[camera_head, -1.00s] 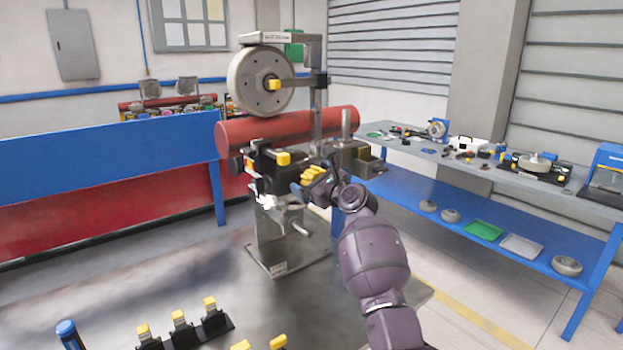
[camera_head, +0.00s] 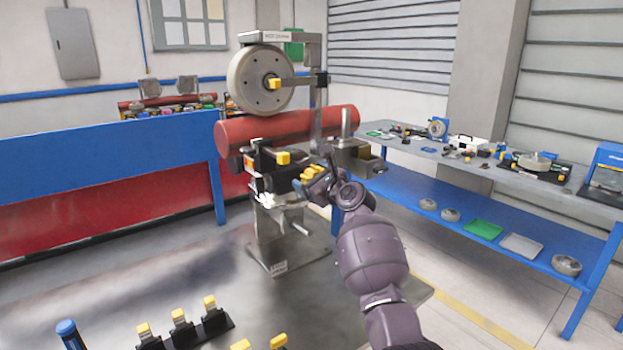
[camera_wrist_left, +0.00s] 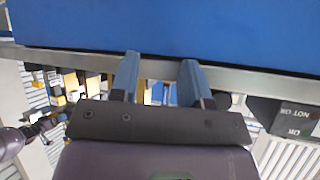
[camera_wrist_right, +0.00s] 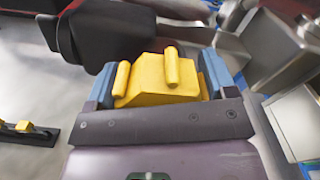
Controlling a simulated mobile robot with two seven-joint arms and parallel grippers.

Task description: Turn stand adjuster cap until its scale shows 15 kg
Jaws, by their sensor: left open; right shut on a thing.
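The stand (camera_head: 270,236) is a grey metal post on a base plate, with a large grey wheel (camera_head: 246,82) above it. The yellow adjuster cap (camera_head: 312,173) is on the right side of the stand's head. My right gripper (camera_head: 310,184) is shut on this cap. In the right wrist view the cap (camera_wrist_right: 160,78), with two raised lugs, sits between the blue fingers (camera_wrist_right: 160,88). I cannot read any scale. My left gripper (camera_wrist_left: 159,78) is open and empty in the left wrist view, near a blue panel (camera_wrist_left: 180,25); it is outside the head view.
A red cylinder (camera_head: 285,126) lies behind the stand's head. Another yellow knob (camera_head: 283,158) sticks out left of the cap. Yellow-topped pieces (camera_head: 180,326) stand at the front of the grey table. A blue-framed bench (camera_head: 490,215) with parts is at the right.

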